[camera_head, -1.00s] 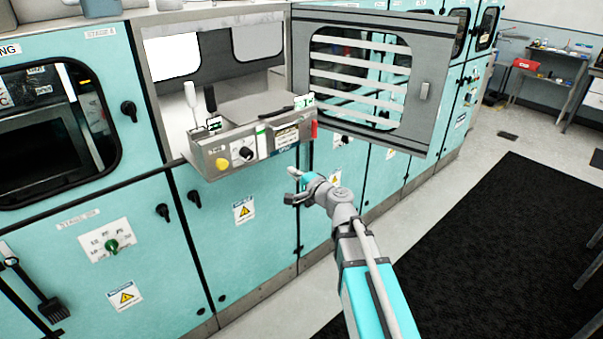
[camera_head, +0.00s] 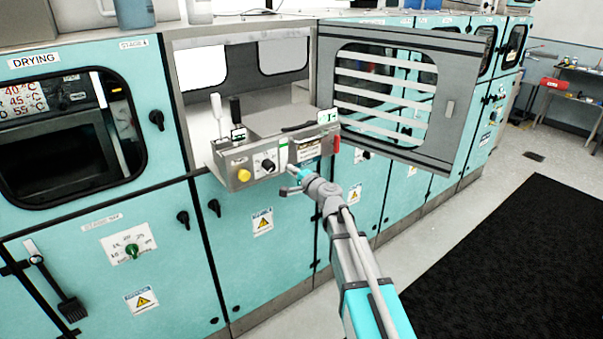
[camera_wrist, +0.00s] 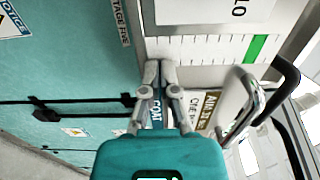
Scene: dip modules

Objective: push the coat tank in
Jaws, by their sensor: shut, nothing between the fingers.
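The coat tank (camera_head: 243,178) is a steel box standing out of an open bay in the teal machine. Its front carries a yellow knob, a black dial, labels and a red piece at the right. My gripper (camera_head: 286,181) is in front of and just below the tank's front face. In the wrist view, the closed fingertips of my gripper (camera_wrist: 159,66) are at the tank's steel front (camera_wrist: 200,78), beside a blue COAT label (camera_wrist: 157,112). The fingers are shut and empty. I cannot tell whether they touch the metal.
A grey slatted door (camera_head: 440,120) stands swung open to the right of the bay. Closed teal cabinet panels (camera_head: 258,262) lie below the tank. Two handles, one white and one black, rise at the tank's left. A black floor mat (camera_head: 500,260) and open floor are at the right.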

